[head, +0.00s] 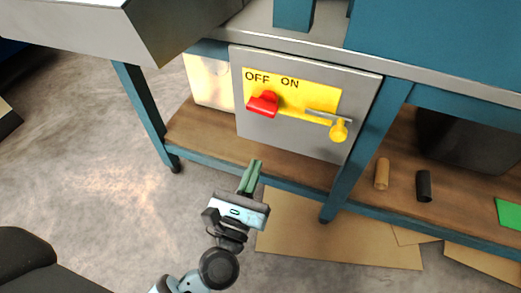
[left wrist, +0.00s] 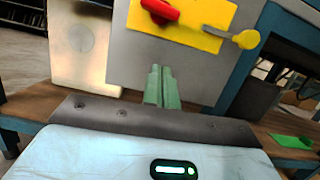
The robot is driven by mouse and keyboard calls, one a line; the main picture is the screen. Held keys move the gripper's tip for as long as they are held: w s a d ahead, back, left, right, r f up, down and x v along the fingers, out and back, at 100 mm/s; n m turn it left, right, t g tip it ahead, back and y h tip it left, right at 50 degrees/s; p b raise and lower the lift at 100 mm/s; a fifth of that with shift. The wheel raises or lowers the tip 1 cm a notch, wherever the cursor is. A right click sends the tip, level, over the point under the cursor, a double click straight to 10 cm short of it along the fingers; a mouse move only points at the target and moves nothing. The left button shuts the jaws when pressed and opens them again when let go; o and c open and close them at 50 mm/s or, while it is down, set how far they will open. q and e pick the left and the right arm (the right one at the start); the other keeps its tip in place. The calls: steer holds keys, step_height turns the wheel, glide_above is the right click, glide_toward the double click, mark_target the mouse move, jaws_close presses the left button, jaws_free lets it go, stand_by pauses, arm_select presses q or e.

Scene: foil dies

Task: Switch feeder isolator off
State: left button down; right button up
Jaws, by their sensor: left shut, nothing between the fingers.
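The isolator is a grey panel (head: 300,140) with a yellow plate (head: 318,97) marked OFF and ON, under the bench top. Its red handle (head: 263,104) sits below the OFF lettering; I cannot tell for sure which mark it points to. It also shows at the top of the left wrist view (left wrist: 160,10), cut by the edge. A grey bar with a yellow knob (head: 338,131) is at the plate's lower right. My left gripper (head: 256,163) has its green fingers shut and empty, below and in front of the panel, apart from the handle. My right gripper is not in view.
Teal bench legs (head: 370,145) flank the panel. A wooden lower shelf (head: 200,135) holds a tan cylinder (head: 382,173), a black cylinder (head: 424,186) and a green piece (head: 509,215). Cardboard sheets (head: 320,230) lie on the floor. A grey bench part (head: 100,35) overhangs at upper left.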

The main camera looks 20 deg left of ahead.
arm_select(q)
steer(key=shift+v, duration=1.1)
